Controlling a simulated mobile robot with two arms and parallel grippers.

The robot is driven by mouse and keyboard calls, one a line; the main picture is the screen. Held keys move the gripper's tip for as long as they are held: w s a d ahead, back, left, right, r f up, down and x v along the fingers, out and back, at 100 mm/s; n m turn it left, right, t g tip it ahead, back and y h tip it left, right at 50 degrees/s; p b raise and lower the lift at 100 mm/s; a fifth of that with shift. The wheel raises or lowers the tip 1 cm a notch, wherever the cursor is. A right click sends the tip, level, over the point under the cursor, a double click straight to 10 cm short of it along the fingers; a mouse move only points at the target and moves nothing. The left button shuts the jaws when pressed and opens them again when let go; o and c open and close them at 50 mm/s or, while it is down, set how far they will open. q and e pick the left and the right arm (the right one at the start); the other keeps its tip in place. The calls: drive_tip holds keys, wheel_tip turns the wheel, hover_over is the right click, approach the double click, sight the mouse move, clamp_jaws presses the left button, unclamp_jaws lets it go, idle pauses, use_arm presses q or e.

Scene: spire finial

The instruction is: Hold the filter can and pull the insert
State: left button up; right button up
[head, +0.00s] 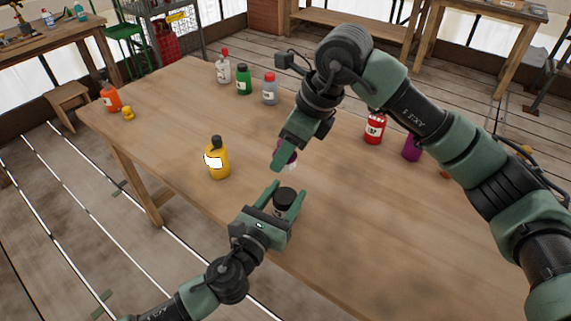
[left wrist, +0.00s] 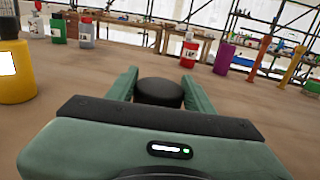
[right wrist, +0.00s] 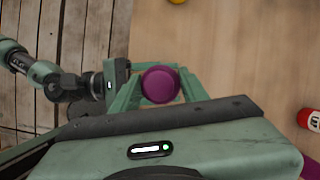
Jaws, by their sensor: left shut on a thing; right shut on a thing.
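The filter can (head: 284,194) is dark with a black round top and stands upright between the fingers of my left gripper (head: 287,199). My left gripper is shut on it; the black top also shows in the left wrist view (left wrist: 159,93). The insert, a purple round piece with a white part (head: 288,157), is in my right gripper (head: 282,160), which is shut on it. In the right wrist view the purple round end (right wrist: 160,84) sits between the fingers and hides what is beneath. The left wrist view does not show the held insert, so it appears raised above the can.
A yellow bottle (head: 217,160) stands left of the grippers on the wooden table (head: 170,110). Grey (head: 270,90), green (head: 244,80) and white bottles stand at the back. A red bottle (head: 374,128) and a purple one (head: 411,148) stand right, near my right arm. The front right tabletop is clear.

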drive_tip(key=shift+r, duration=1.55)
use_arm(q)
drive_tip(key=o, duration=1.5)
drive_tip(key=shift+o, duration=0.2)
